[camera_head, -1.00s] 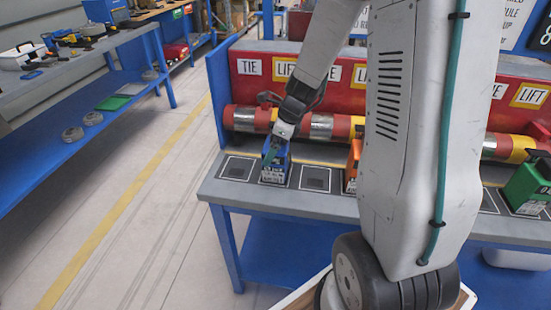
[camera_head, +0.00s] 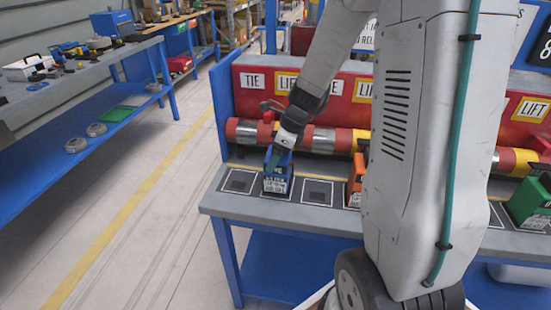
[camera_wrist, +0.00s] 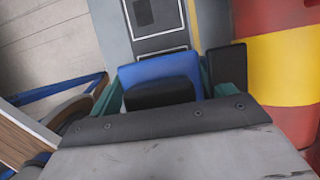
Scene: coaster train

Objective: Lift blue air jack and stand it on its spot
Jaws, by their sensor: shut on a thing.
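The blue air jack (camera_head: 278,181) stands upright at the front left of the grey bench top, over one of the marked squares, with a white label on its front. It also shows in the wrist view (camera_wrist: 160,70), between the teal fingers of my gripper (camera_wrist: 160,88). In the head view my gripper (camera_head: 277,158) comes down on the jack from above and is shut on it. I cannot tell whether the jack's base touches the bench. An empty marked square (camera_head: 238,181) lies to its left and another (camera_head: 317,191) to its right.
An orange jack (camera_head: 355,180) stands to the right, partly behind my arm. A green jack (camera_head: 530,203) stands farther right. A red and yellow roller (camera_head: 325,139) runs along behind the squares. A blue shelf unit (camera_head: 75,140) stands at the left, across a clear floor aisle.

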